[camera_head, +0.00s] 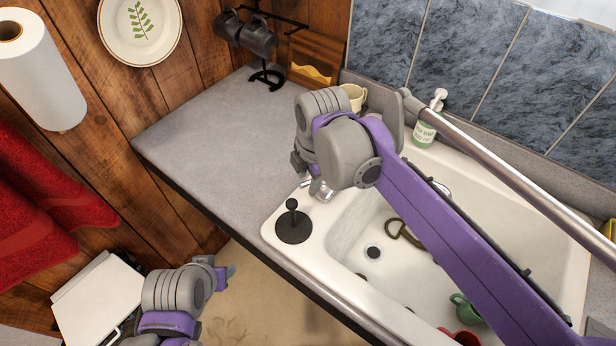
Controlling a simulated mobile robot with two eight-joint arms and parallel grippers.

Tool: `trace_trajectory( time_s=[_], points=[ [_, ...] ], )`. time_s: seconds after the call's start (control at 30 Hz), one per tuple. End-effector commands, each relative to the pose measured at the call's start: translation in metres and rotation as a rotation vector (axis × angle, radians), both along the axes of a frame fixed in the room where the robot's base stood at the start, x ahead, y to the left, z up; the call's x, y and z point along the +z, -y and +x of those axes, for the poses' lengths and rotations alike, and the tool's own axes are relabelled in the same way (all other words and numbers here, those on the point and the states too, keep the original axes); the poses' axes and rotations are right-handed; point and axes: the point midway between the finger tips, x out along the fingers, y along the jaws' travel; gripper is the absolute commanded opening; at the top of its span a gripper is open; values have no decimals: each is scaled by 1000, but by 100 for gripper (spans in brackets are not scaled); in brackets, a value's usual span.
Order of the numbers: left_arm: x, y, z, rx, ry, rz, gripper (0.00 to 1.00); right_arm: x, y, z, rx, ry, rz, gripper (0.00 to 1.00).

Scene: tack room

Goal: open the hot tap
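The white sink (345,228) is set in the grey counter at right. I cannot make out the hot tap; my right arm covers much of the sink's back rim. A small pale round piece (442,188) shows behind the arm, too hidden to identify. My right gripper (311,182) points down above the sink's left rim, with a shiny metallic tip showing; its finger gap is hidden. My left gripper (222,274) is low, in front of the counter, apart from the sink; its opening is not clear.
A black knobbed disc (292,228) sits on the sink's left corner. A soap bottle (425,130) and a cream mug (354,96) stand at the back. A green cup (466,309) and a red one (462,337) are in the basin. The left counter (215,145) is clear.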

Motion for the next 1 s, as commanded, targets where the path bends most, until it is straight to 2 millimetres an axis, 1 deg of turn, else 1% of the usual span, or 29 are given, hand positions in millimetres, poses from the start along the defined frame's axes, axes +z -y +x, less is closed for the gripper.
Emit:
trace_trajectory(
  time_s=[0.23,0.33,0.47,0.6,0.8,0.9,1.0],
  points=[
    [0,0,0,0,0,0,50,1,0,0,0,0,0,46],
    [1,0,0,0,1,0,50,7,1,-1,0,0,0,46],
    [3,0,1,0,2,0,50,28,2,-5,0,1,0,46],
    [5,0,2,0,4,0,50,57,5,-10,0,1,0,46],
    [8,0,3,0,6,0,50,91,8,-16,0,0,0,46],
    [9,0,3,0,6,0,50,101,9,-18,0,0,0,46],
    [9,0,3,0,7,0,50,105,9,-19,0,0,0,46]
  ],
)
